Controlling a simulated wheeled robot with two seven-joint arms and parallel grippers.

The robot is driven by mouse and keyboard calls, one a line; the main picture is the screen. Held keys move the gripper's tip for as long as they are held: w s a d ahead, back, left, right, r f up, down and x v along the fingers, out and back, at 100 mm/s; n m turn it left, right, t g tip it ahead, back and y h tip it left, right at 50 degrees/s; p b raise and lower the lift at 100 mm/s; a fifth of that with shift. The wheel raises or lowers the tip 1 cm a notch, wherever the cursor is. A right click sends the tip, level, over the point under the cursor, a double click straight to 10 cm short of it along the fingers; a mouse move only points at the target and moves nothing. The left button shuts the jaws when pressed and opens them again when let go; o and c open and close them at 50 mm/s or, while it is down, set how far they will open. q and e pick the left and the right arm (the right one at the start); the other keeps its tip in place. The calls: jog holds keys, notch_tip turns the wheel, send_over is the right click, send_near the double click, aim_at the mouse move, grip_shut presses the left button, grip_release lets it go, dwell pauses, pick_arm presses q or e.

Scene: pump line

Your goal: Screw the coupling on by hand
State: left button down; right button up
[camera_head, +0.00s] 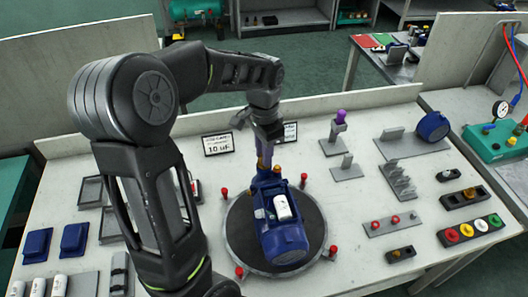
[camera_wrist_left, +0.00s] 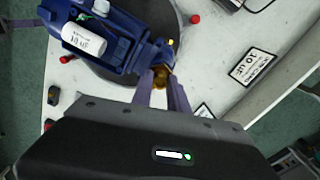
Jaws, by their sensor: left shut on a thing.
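A blue pump motor (camera_head: 284,243) lies on a dark round turntable (camera_head: 238,235) in the head view. A white labelled cylinder (camera_head: 282,207) sits on top of it. The motor also shows at upper left in the left wrist view (camera_wrist_left: 125,45). My left gripper (camera_head: 264,160) reaches down at the motor's far end. In the left wrist view its two purple fingers (camera_wrist_left: 161,84) are closed on a brass coupling (camera_wrist_left: 161,77) right at the end of the blue housing. How far the coupling sits on its thread cannot be told. My right gripper is not in view.
Red-topped posts (camera_head: 332,251) ring the turntable. A label stand (camera_head: 218,144) stands behind it. A purple-topped part on a stand (camera_head: 340,117), a grey pegged rack (camera_head: 398,181) and a button panel (camera_head: 470,231) are at right. Blue caps (camera_head: 75,238) and trays are at left.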

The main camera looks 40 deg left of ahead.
pick_arm(q)
jog(key=shift+m, duration=1.7)
jog(key=shift+m, duration=1.7)
jog(key=shift+p, duration=0.3)
jog(key=m, duration=0.3)
jog(key=c, duration=1.4)
grip_release()
jog(key=shift+o, duration=0.2)
